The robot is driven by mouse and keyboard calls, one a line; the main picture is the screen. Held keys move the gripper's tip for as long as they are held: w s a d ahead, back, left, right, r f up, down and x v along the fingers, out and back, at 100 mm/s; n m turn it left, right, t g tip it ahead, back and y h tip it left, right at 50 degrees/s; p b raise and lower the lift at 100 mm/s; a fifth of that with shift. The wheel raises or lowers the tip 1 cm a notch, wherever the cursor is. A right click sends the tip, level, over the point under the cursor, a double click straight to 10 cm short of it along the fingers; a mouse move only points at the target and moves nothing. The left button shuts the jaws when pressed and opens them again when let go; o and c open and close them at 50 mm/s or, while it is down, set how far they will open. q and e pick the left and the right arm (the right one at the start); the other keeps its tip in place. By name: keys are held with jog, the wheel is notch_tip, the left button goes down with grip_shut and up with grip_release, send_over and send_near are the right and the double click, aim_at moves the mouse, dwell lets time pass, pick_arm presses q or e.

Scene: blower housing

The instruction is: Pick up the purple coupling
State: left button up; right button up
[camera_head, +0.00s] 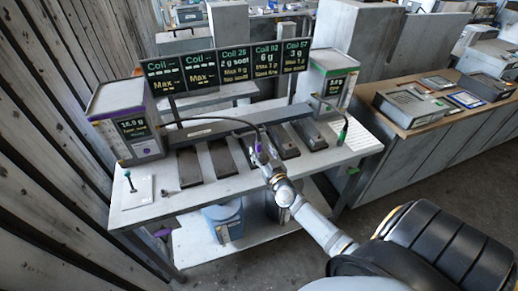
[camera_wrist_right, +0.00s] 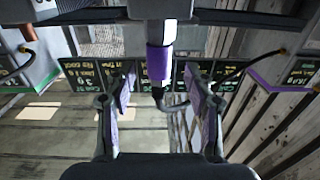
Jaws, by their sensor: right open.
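The purple coupling (camera_wrist_right: 158,62) is a short purple sleeve on a grey cylindrical part, with a black hose end below it in the right wrist view. In the head view a small purple patch, the coupling (camera_head: 258,148), shows at the end of a black hose, just beyond my right gripper (camera_head: 265,165). In the wrist view my right gripper (camera_wrist_right: 160,80) is open, with one finger on each side of the coupling and gaps visible on both sides. My left gripper is not in view.
A grey bench (camera_head: 190,200) carries several dark plates, a purple-trimmed box (camera_head: 125,120) at left and a green-trimmed box (camera_head: 328,75) at right. Display panels (camera_head: 235,62) stand behind. A green-tipped hose end (camera_head: 342,135) hangs at right. A blue container (camera_head: 225,218) stands below.

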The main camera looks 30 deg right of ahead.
aim_at(260, 148)
jog(key=x, duration=0.3)
jog(key=shift+w+d+f, duration=0.15)
jog(key=shift+w+f, duration=0.1)
jog(key=shift+w, duration=0.15)
jog(key=shift+s+r, duration=0.15)
jog(key=shift+c, duration=0.6)
grip_shut()
